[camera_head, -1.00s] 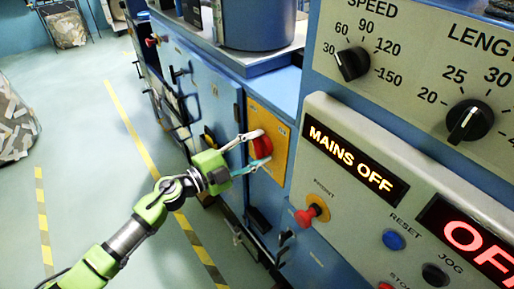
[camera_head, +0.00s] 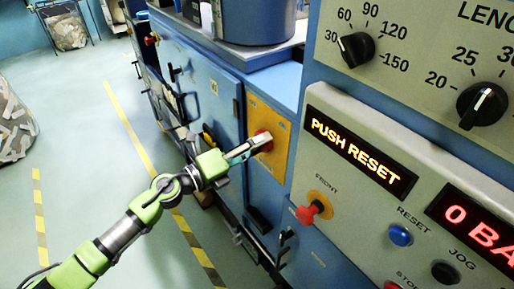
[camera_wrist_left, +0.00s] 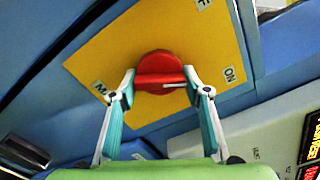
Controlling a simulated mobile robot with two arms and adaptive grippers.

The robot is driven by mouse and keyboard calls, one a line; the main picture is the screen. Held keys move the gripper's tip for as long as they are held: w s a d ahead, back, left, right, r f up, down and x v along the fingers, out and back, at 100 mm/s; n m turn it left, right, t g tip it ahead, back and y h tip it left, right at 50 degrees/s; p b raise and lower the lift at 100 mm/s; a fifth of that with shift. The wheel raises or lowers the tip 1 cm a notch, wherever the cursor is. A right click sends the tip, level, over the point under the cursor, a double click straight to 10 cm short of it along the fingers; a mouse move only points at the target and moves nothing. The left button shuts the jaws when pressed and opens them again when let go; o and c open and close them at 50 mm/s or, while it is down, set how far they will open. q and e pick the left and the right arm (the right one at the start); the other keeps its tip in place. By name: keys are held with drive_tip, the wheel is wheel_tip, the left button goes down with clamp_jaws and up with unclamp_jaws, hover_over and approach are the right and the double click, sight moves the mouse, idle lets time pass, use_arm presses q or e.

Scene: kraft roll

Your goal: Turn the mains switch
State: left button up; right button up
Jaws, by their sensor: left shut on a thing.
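The mains switch is a red rotary knob (camera_head: 264,141) on a yellow plate (camera_head: 280,128) on the blue cabinet. In the left wrist view the red knob (camera_wrist_left: 160,70) has its grip bar lying across the picture, its right end toward the side of the "ON" label (camera_wrist_left: 230,75). My left gripper (camera_head: 255,143) is at the knob; in the left wrist view its fingers (camera_wrist_left: 160,82) are shut on the bar from both ends. The display (camera_head: 360,145) reads "PUSH RESET". My right gripper is not in view.
The grey control panel right of the switch carries a red emergency button (camera_head: 307,213), a blue reset button (camera_head: 400,235), a black jog button (camera_head: 445,272) and a second display (camera_head: 480,225). The floor at left is open, with yellow striped lines.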

use_arm(q)
drive_tip(key=shift+m+b, duration=0.55)
drive_tip(key=shift+m, duration=1.15)
drive_tip(key=o, duration=1.1)
drive_tip(key=v, duration=1.2)
drive_tip(key=shift+w+a+f, duration=0.1)
drive_tip(key=shift+f, duration=0.05)
